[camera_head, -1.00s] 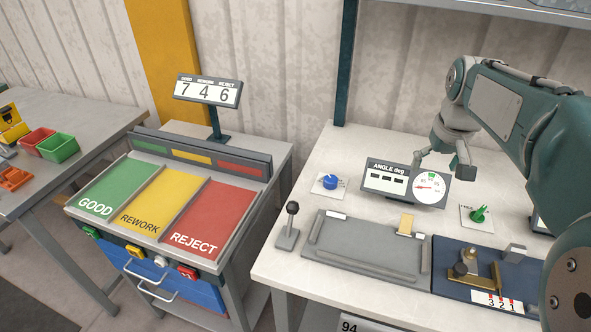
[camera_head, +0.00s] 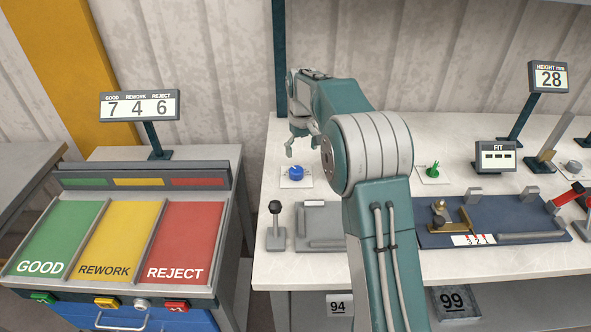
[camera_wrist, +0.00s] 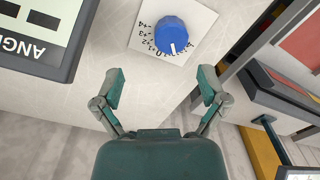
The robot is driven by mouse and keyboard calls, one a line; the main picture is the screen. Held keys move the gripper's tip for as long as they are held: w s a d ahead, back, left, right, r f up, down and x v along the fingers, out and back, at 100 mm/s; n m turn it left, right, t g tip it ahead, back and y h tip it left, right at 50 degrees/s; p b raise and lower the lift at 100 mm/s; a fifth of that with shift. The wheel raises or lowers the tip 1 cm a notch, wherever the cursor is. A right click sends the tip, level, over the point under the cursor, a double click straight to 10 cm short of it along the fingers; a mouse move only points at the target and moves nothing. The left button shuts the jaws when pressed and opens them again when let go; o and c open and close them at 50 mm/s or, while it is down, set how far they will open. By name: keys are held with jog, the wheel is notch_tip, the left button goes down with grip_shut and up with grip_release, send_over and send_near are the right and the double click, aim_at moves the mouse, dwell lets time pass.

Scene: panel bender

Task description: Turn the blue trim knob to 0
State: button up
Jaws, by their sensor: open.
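The blue trim knob (camera_head: 296,172) sits on a white dial plate at the back left of the right-hand bench. In the wrist view the knob (camera_wrist: 173,36) is upper centre, its white pointer line toward the lower side. A printed scale (camera_wrist: 149,38) shows to its left; the exact reading is hard to tell. My gripper (camera_wrist: 160,88) is open and empty, its two fingers apart, with the knob beyond the fingertips. In the head view my gripper (camera_head: 289,147) hangs just above and behind the knob, not touching it.
The angle display (camera_wrist: 38,32) stands close to the knob in the wrist view. A black-ball lever (camera_head: 276,225) and a grey tray (camera_head: 318,215) are in front of the knob. The green knob (camera_head: 433,171) is to the right. Sorting bins and a counter display (camera_head: 139,106) stand left.

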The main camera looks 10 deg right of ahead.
aim_at(296, 170)
jog(key=f, duration=0.2)
jog(key=a+f, duration=0.1)
jog(key=f, duration=0.1)
jog(key=a+f, duration=0.1)
jog(key=f, duration=0.1)
jog(key=shift+a+f, duration=0.25)
jog(key=shift+f, duration=0.15)
jog(key=shift+d+f, duration=0.15)
jog(key=shift+f, duration=0.05)
jog(key=shift+d+f, duration=0.1)
jog(key=shift+d, duration=0.5)
jog(key=shift+a, duration=0.15)
jog(key=c, duration=0.9)
jog(key=shift+a, duration=0.3)
jog(key=shift+c, duration=1.2)
jog(key=shift+d, duration=0.1)
